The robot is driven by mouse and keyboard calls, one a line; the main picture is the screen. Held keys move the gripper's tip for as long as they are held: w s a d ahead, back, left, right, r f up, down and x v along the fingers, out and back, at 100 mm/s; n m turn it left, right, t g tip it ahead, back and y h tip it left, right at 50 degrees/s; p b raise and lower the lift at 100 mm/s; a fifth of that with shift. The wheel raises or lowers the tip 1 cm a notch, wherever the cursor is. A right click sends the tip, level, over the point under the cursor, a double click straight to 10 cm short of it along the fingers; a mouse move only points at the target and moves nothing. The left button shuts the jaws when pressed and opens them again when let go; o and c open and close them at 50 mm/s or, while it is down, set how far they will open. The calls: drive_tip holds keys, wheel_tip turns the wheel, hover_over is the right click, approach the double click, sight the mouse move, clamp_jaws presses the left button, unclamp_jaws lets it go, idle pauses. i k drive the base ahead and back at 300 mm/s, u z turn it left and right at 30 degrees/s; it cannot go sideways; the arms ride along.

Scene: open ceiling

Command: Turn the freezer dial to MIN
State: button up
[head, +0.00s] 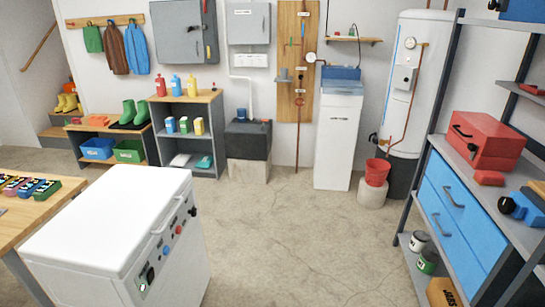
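A white chest freezer (110,225) stands at the lower left, its lid shut. Its front faces right and carries a handle (161,225) under the lid edge. Along that front is a row of small controls: a black knob (193,211) at the far end, small red parts (179,229) in the middle, and a dark control with some green (147,276) at the near end. Which of these is the dial, its markings and its pointer are too small to tell. My gripper is not in view.
Open concrete floor (290,240) lies right of the freezer. A wooden table (38,222) with small coloured items stands close at its left. A grey shelf rack with blue drawers (450,215) and a red toolbox (484,139) lines the right. Shelves and a white boiler (410,85) stand behind.

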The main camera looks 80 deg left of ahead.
sight(193, 212)
drive_tip(key=u, duration=3.95)
drive_tip(key=k, duration=1.1)
drive_tip(key=z, duration=0.95)
drive_tip(key=i, duration=1.75)
drive_tip(key=u, duration=0.8)
